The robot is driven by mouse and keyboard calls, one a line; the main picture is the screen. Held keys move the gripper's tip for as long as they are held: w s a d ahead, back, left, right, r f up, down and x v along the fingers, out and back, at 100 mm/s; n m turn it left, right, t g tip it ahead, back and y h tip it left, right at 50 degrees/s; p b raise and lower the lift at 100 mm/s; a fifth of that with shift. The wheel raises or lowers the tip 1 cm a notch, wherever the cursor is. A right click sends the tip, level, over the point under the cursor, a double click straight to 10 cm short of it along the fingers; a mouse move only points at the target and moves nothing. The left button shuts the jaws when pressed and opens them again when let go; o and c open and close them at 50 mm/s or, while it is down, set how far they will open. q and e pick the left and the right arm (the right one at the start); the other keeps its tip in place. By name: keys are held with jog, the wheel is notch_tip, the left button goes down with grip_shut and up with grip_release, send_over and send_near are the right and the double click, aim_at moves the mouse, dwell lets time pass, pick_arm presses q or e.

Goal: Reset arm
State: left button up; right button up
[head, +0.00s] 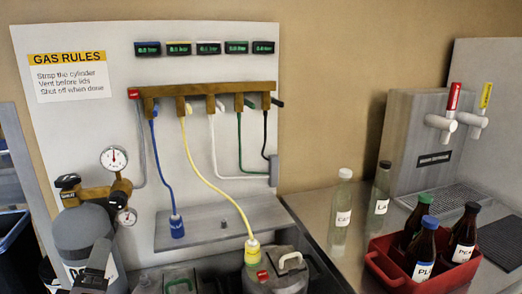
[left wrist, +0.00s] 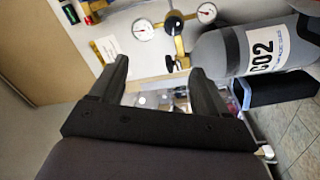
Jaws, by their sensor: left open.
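My left gripper (head: 97,264) shows at the bottom left of the head view, in front of the grey gas cylinder (head: 78,232). In the left wrist view its two dark fingers (left wrist: 160,76) are spread apart with nothing between them. The cylinder, marked CO2, lies to the right of the fingers in that view (left wrist: 236,50). Whether the gripper touches the cylinder cannot be told. My right gripper is in neither view.
A brass regulator with gauges (head: 114,159) tops the cylinder. A yellow hose (head: 205,172) runs from the manifold (head: 206,90) to a grey bucket (head: 277,272). A red crate (head: 385,270) of bottles, two clear bottles and a tap unit (head: 420,145) stand right.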

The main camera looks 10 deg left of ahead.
pick_arm(q)
jog(key=s+d+f+m+t+h, duration=0.1)
jog(key=d+f+m+t+h, duration=0.1)
jog(key=d+f+m+h, duration=1)
jog(key=s+d+f+m+g, duration=0.2)
jog(key=s+f+m+g, duration=0.2)
jog(key=f, duration=0.5)
jog(key=s+d+f+m+g+y, duration=0.1)
jog(key=s+f+m+g, duration=0.3)
jog(key=f, duration=0.5)
jog(key=shift+s+d+g, duration=0.4)
jog(key=shift+s+d, duration=0.15)
jog(key=shift+s, duration=0.2)
jog(key=shift+r, duration=0.1)
